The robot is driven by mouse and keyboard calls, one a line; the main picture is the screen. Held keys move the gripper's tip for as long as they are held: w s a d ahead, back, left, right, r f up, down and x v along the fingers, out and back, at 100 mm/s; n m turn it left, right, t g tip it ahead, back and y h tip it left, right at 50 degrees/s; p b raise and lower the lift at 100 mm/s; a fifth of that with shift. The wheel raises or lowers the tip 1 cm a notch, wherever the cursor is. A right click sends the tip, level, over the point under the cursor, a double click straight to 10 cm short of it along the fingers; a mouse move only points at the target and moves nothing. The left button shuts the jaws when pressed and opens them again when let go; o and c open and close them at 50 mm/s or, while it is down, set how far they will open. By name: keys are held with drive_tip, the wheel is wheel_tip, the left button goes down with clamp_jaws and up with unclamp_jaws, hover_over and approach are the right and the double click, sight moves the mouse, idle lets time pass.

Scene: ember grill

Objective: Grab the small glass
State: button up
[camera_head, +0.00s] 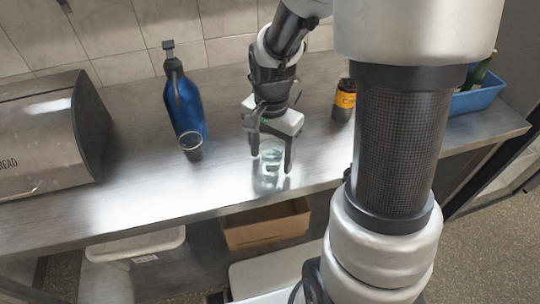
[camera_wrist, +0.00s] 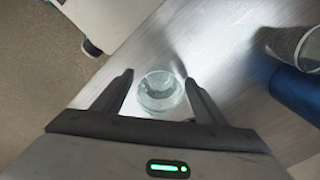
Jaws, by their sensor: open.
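A small clear glass (camera_head: 271,155) stands on the steel counter, close to its front edge. My gripper (camera_head: 271,165) is above the counter with its fingers pointing down, one finger on each side of the glass. In the wrist view the glass (camera_wrist: 160,92) shows between the two open fingertips of my gripper (camera_wrist: 156,80). Gaps show between the glass and both fingers, so neither seems to touch it. The exact height of the fingertips against the glass is hard to tell.
A bread box (camera_head: 45,135) is farther left. A jar with an orange label (camera_head: 344,101) and a blue bin (camera_head: 478,97) are to the right. A cardboard box (camera_head: 265,228) sits below the counter.

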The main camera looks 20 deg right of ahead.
drive_tip(key=shift+f, duration=0.15)
drive_tip(key=c, duration=1)
drive_tip(key=shift+c, duration=1.1)
